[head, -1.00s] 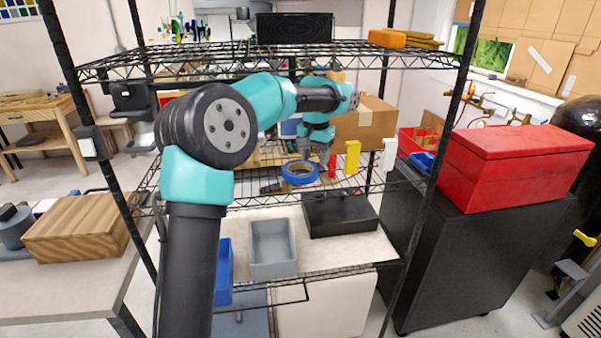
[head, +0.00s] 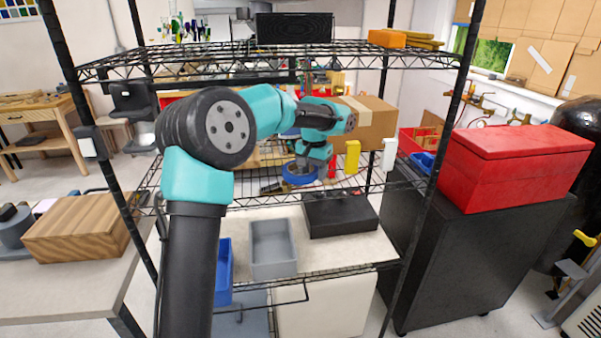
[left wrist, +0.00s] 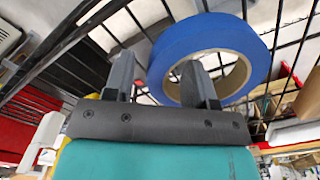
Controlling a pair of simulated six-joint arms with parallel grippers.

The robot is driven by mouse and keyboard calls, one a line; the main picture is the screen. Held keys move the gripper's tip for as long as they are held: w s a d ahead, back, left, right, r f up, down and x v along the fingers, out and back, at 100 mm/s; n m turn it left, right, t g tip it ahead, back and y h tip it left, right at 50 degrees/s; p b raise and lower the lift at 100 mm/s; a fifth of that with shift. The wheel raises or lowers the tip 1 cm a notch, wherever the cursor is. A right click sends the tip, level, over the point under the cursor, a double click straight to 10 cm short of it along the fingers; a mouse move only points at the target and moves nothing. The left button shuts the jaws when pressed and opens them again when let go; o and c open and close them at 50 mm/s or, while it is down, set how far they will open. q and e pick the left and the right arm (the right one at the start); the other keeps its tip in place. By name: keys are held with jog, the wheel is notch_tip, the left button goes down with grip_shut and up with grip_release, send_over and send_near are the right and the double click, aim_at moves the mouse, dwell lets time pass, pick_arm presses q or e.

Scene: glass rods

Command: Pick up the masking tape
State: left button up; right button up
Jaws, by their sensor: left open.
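The masking tape (head: 299,178) is a blue roll with a tan core. It lies on the middle wire shelf of the black rack in the head view. In the left wrist view the tape (left wrist: 228,38) fills the upper right. My left gripper (head: 314,168) is at the tape's right side, its tips partly hidden in the head view. In the wrist view my left gripper (left wrist: 160,85) is open, with one finger overlapping the tape ring and the other outside its left edge. I cannot tell whether either finger touches it. My right gripper does not show.
A red object (head: 331,166), a yellow block (head: 352,157) and a white object (head: 389,153) stand right of the tape. A cardboard box (head: 372,122) is behind. The upper wire shelf (head: 270,60) is above, and a rack post (head: 440,150) is at right.

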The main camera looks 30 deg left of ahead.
pick_arm(q)
grip_shut()
dwell(0.5)
jog(key=shift+r, duration=0.15)
jog(key=shift+r, duration=1.6)
jog(key=s+d, duration=0.4)
jog(key=s, duration=0.3)
jog(key=s+d+r, duration=0.1)
jog(key=s+d, duration=0.2)
jog(key=s, duration=0.4)
jog(key=shift+d+r, duration=0.25)
jog(key=shift+d, duration=0.1)
